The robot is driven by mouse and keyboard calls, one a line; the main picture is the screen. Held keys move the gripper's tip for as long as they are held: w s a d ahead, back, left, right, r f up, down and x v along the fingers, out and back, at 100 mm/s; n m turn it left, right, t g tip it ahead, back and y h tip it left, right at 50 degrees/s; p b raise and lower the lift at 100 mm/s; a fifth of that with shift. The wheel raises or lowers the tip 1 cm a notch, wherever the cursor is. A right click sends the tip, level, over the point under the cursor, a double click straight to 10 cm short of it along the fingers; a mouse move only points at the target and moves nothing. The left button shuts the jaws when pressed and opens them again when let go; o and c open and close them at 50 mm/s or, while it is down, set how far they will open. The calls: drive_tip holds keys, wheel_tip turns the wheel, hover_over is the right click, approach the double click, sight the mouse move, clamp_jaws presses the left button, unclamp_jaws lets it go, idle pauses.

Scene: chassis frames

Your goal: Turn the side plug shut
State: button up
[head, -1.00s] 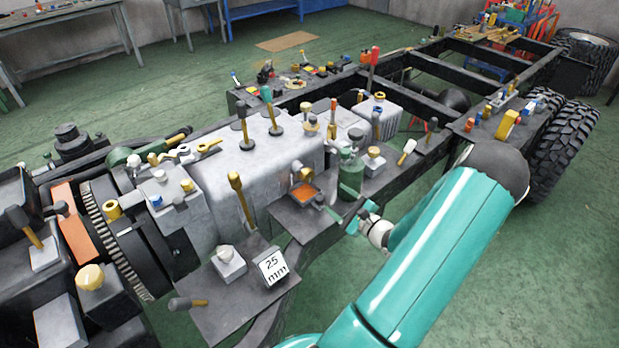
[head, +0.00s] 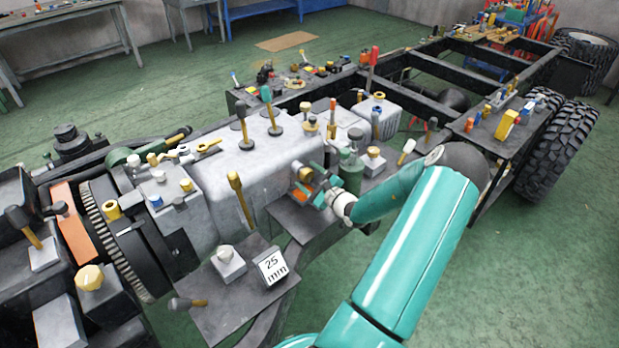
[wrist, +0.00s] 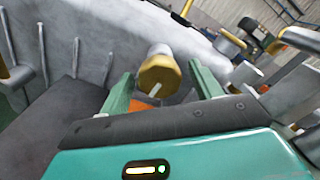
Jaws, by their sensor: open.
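The side plug is a brass-coloured knob (head: 305,174) on a grey stem at the side of the grey housing (head: 265,160). In the wrist view the plug (wrist: 160,76) is large and central, its end face towards me with a pale raised bar across it. My gripper (head: 319,183) is in front of the plug. In the wrist view its two green fingers (wrist: 161,74) are open, one to the left and one to the right of the plug, with visible gaps on both sides. The fingers partly hide the plug in the head view.
An orange patch (head: 301,197) lies just below the plug on a dark shelf (head: 290,218). A green bottle-like cylinder (head: 351,172) stands close right of my gripper.

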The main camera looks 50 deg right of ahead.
drive_tip(key=c, duration=1)
drive_tip(key=m, duration=0.3)
drive_tip(key=shift+m, duration=0.4)
drive_tip(key=m, duration=0.4)
drive_tip(key=shift+m, duration=0.3)
drive_tip(key=m, duration=0.4)
drive_tip(key=shift+m, duration=2.2)
